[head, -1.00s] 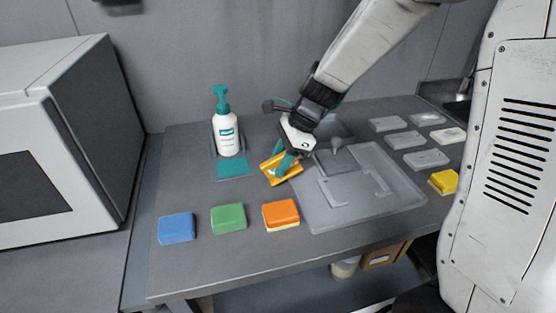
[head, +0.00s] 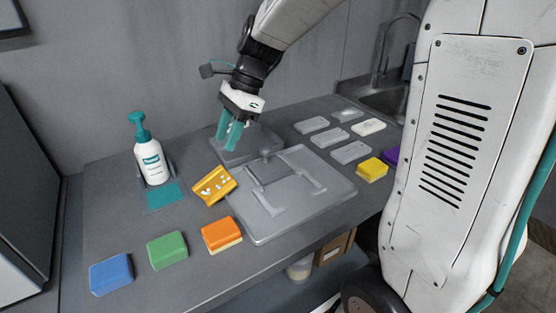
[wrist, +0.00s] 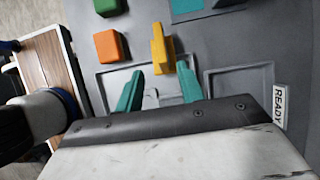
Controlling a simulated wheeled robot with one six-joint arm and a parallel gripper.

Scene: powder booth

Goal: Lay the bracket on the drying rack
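The yellow-orange bracket (head: 213,186), with pale holes in its face, is on the grey table at the left edge of a shallow grey tray (head: 268,233). It also shows in the wrist view (wrist: 159,50), beyond my fingertips. My gripper (head: 229,138) is above and behind the bracket, apart from it. Its two teal fingers (wrist: 160,84) stand apart with nothing between them. The grey tray has a recess and raised strips; I cannot tell whether it is the drying rack.
A white pump bottle (head: 152,162) stands behind a teal pad (head: 165,196). Blue (head: 111,273), green (head: 167,250) and orange (head: 222,235) sponges line the front. Several pale blocks (head: 351,152) and a yellow sponge (head: 372,169) are at the right. A READY label (wrist: 280,105) shows in the wrist view.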

